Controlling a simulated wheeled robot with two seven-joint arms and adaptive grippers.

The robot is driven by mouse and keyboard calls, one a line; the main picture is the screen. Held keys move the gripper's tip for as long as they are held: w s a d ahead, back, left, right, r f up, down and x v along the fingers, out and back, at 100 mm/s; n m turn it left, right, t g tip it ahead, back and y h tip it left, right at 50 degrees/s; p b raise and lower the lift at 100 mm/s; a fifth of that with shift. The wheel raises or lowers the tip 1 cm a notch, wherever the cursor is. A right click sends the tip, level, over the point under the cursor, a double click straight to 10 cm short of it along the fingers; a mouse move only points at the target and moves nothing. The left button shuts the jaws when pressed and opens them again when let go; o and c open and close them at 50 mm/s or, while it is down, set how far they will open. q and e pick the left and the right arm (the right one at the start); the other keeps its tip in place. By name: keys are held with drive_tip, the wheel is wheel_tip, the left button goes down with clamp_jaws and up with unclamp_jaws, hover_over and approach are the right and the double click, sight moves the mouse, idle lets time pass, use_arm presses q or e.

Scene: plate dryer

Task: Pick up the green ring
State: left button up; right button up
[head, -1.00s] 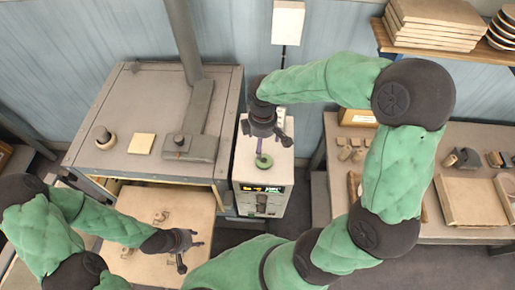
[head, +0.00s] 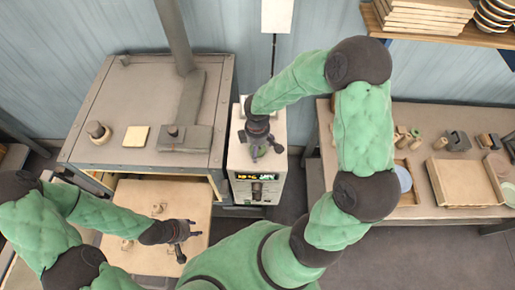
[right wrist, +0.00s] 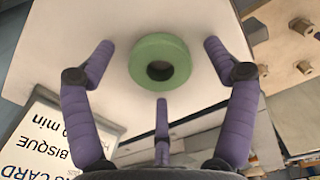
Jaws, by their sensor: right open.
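The green ring (right wrist: 160,42) lies flat on the pale top of a white box-shaped unit (right wrist: 70,30) in the right wrist view. My right gripper (right wrist: 158,68) is open and empty, its purple-wrapped fingers spread around the ring in the picture; I see no finger touching it. My left gripper (head: 186,240) looks open and empty above the pale board at lower left.
A grey metal housing (head: 115,80) stands left of the unit, with a knob, a pale square tile (head: 136,136) and a post on top. The pale board (head: 190,200) is below it. A workbench (head: 430,120) with trays and small parts is on the right, under a shelf.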

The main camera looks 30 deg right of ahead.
drive_tip(key=c, duration=1.2)
drive_tip(key=shift+r, duration=0.1)
drive_tip(key=shift+c, duration=0.2)
